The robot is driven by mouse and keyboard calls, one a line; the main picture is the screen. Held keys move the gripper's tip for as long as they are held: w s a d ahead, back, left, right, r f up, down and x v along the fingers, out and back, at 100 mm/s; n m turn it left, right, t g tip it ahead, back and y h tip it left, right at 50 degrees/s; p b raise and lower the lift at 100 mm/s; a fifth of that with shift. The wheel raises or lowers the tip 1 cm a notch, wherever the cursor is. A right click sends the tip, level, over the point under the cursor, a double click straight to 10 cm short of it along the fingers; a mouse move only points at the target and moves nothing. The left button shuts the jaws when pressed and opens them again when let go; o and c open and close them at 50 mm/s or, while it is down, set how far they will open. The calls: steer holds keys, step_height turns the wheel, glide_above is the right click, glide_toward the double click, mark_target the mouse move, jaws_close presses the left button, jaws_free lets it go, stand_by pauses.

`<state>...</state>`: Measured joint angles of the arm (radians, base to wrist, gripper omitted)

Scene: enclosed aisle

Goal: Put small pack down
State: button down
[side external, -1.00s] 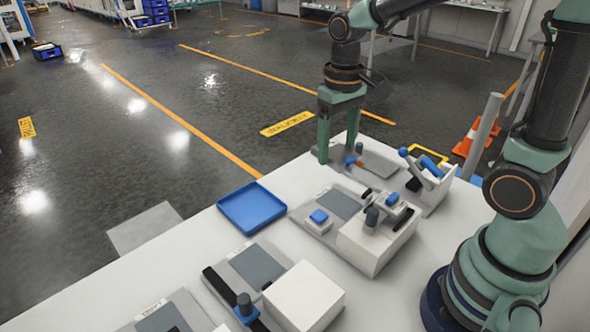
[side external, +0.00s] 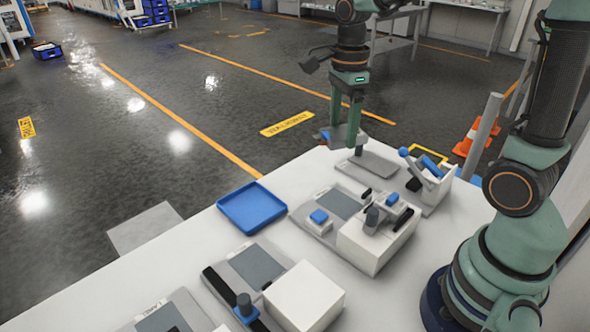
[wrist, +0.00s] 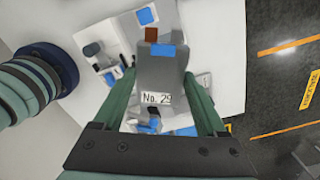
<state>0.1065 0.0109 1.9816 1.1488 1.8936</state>
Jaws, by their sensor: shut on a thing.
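The small pack, a piece with blue and reddish-brown parts (side external: 324,135), is at my gripper's fingertips, off the table's far edge side. My gripper (side external: 343,140) is tilted and shut on it, raised above the grey plate with a dark post (side external: 372,166). In the wrist view the blue part (wrist: 162,51) and a brown square show just beyond my gripper's fingertips (wrist: 159,78). A grey surface with a "No. 29" label fills the gap between the fingers; I cannot tell whether it belongs to the pack or lies below.
A blue tray (side external: 252,207) stands empty near the table's left edge. A white block fixture (side external: 375,245) and a fixture with a blue handle (side external: 430,180) stand to the right. Another white block (side external: 303,296) is in front.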

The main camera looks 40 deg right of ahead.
mark_target(338, 202)
steer(key=m, duration=0.4)
steer(key=d+m, duration=0.1)
steer(key=shift+w+r+m, duration=0.2)
steer(key=shift+r+m, duration=0.1)
steer(key=shift+m, duration=0.1)
steer(key=m, duration=0.2)
steer(key=d+m, duration=0.1)
steer(key=m, duration=0.4)
steer(key=shift+w+d+r, duration=0.15)
steer(key=shift+w+r, duration=0.05)
steer(key=shift+r, duration=0.1)
step_height(338, 202, down, 20)
steer(key=shift+r, duration=0.1)
steer(key=shift+f, duration=0.2)
jaws_free()
